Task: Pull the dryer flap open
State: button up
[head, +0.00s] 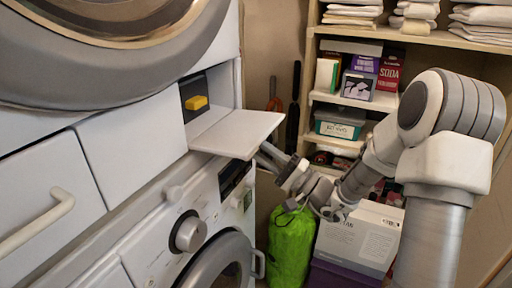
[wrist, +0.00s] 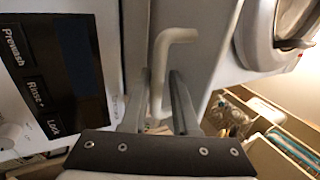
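The dryer (head: 110,60) is the upper white machine at the left in the head view. A white flap (head: 238,132) at its lower right juts outward, roughly level, beside an uncovered compartment. A pale bent handle (wrist: 163,65) shows in the wrist view on a white panel (wrist: 205,40). My gripper (head: 272,158) is just beyond the flap's outer edge in the head view, its tips partly hidden by the flap. In the wrist view my gripper (wrist: 158,95) has its fingers apart, one on each side of the handle. Gaps show between fingers and handle; I see no firm contact.
A dark box with a yellow part (head: 195,102) sits in the compartment. The washer (head: 185,225) stands below. A green bag (head: 291,235) and a white box (head: 365,238) are below my arm. Shelves (head: 410,38) with towels and boxes stand behind.

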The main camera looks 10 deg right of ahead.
jog(key=v, duration=1.7)
jog(key=shift+d+p, duration=0.2)
jog(key=shift+p, duration=0.15)
jog(key=shift+f, duration=0.1)
